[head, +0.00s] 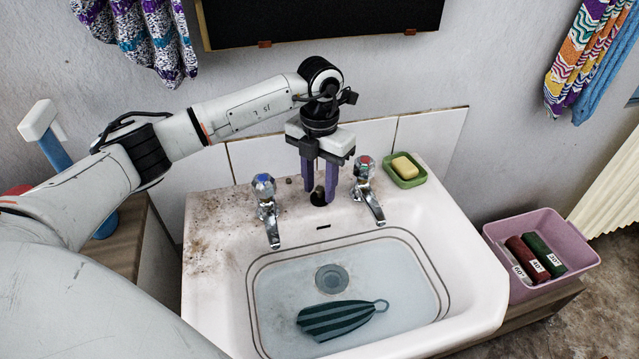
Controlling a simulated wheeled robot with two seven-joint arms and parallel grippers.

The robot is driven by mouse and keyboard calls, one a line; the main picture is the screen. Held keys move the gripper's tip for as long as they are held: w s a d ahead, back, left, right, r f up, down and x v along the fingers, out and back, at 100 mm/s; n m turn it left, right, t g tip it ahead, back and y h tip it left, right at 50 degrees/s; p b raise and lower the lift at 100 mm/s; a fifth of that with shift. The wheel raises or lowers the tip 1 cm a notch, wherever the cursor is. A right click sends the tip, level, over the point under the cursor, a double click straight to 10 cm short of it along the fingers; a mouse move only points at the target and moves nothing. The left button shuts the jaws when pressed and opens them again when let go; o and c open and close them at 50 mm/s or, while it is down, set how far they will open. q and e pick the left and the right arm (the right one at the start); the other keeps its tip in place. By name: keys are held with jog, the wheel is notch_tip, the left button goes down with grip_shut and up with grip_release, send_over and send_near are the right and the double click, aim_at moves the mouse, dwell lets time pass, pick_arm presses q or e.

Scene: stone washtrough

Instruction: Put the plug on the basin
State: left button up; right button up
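The white basin (230,290) fills the lower middle of the head view, with a round grey drain (332,279) in its floor. A small dark object, apparently the plug (318,197), stands on the back ledge between the two taps. My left gripper (319,192) points down over the ledge, its two purple fingers apart with the dark object between their tips. Whether the fingers press on it I cannot tell. My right gripper is not in view.
Chrome taps (266,208) and (366,188) flank the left gripper closely. A yellow soap in a green dish (404,180) sits at the back right corner. A green striped cloth (337,318) lies in the bowl near the drain. A pink tub (565,235) with rolls stands right.

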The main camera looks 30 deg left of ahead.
aim_at(320, 189)
pick_arm(q)
notch_tip(320, 189, up, 12)
jog(key=b, duration=0.1)
jog(key=shift+r, duration=0.15)
dwell(0.3)
